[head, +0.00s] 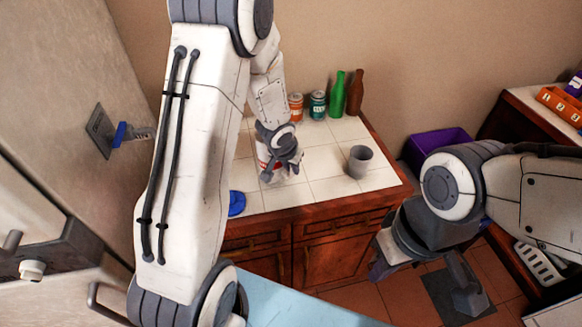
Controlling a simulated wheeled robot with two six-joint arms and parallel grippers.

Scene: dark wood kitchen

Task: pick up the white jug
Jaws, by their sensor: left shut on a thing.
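The white jug (263,153) stands on the white tiled counter (325,190), mostly hidden behind my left gripper. Only white parts with some red show around the fingers. My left gripper (282,170) reaches down over the counter and is shut on the jug. Whether the jug touches the tiles cannot be told. My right gripper (425,284) is at the lower right, away from the counter and above the floor. Its fingers are spread apart with nothing between them.
A grey cup (360,161) stands right of the jug. Two cans (317,104), a green bottle (337,95) and a brown bottle (355,93) stand along the back wall. A blue round thing (236,204) lies at the counter's front left. A purple bin (437,142) is beyond the counter's right edge.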

